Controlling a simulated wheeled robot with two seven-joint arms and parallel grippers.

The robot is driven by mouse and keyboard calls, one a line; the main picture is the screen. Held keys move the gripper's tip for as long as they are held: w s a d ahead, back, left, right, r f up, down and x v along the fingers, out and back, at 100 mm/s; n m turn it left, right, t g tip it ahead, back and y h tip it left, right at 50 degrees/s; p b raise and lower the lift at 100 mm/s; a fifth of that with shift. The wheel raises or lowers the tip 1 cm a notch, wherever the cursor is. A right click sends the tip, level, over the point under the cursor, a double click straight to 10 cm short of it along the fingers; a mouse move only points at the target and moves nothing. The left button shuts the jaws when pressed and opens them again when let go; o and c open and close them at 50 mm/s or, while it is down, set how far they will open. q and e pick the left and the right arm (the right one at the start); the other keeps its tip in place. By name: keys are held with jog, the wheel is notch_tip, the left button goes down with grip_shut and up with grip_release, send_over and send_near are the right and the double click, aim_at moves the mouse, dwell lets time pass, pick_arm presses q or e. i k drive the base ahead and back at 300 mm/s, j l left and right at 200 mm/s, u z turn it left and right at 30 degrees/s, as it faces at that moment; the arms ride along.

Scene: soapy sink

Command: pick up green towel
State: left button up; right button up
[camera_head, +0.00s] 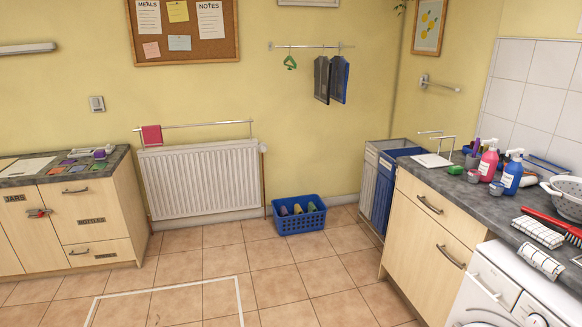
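I cannot clearly make out a green towel. A blue basket (301,222) on the tiled floor near the back wall holds a few small rolled or folded items. One of them, at its right end, looks greenish (311,206), but it is too small to tell whether it is a towel. A red towel (151,135) hangs on the wall rail above the radiator. Neither of my grippers is in view.
A wooden cabinet with a dark counter (90,222) stands at the left, a radiator (200,180) at the back wall. The middle floor (265,265) is clear.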

aim_at(311, 207)
jog(key=i, duration=3.6)
jog(key=i+z, duration=0.15)
jog(key=i, duration=0.5)
jog(key=i+j+z, duration=0.2)
jog(key=i, duration=0.4)
